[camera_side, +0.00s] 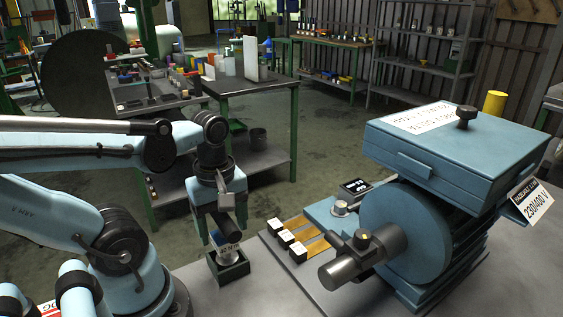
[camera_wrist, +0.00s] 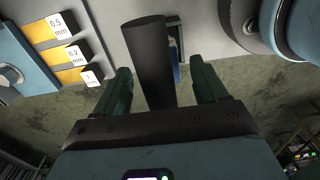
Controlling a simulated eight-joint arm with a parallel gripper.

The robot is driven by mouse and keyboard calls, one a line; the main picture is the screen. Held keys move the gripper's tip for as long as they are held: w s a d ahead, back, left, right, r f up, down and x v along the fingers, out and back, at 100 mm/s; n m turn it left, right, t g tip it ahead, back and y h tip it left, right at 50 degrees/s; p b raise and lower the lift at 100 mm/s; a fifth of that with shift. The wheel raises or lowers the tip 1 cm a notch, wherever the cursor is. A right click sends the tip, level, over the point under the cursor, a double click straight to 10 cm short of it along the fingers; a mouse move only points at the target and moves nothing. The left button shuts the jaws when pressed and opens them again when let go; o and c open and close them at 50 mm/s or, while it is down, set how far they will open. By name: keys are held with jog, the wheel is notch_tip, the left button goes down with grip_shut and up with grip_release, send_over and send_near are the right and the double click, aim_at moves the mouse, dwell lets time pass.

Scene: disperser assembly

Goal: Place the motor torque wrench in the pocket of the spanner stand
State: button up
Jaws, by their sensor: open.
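The motor torque wrench (camera_side: 228,203) shows a black handle in the side view, with a lettered lower part just above the spanner stand. The spanner stand (camera_side: 229,272) is a small dark green box on the bench. The wrench's lower end appears to be inside the stand's opening, but how deep it sits is hidden. My gripper (camera_side: 224,212) is just above the stand, its fingers open around the wrench. In the wrist view the black handle (camera_wrist: 152,60) stands between the two dark green fingers, with gaps on both sides. The stand is mostly hidden behind the handle there.
A large blue motor (camera_side: 420,235) stands on the bench to the right of the stand. Between them lie several black-tipped brass gauges (camera_side: 298,252), marked in mm in the wrist view (camera_wrist: 63,25). A cluttered side table (camera_side: 240,85) is behind. Bare bench (camera_side: 265,295) lies in front.

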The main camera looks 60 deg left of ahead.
notch_tip(320, 180, up, 11)
jog(key=shift+f, duration=0.2)
jog(key=w+d+f+m+t, duration=0.2)
jog(key=w+m, duration=0.3)
jog(key=m, duration=0.4)
jog(key=w+d+f+m+t, duration=0.2)
jog(key=w+f+m+t, duration=0.2)
jog(key=m, duration=0.5)
jog(key=shift+w+t, duration=0.6)
jog(key=shift+w, duration=0.6)
jog(key=shift+d+f, duration=0.1)
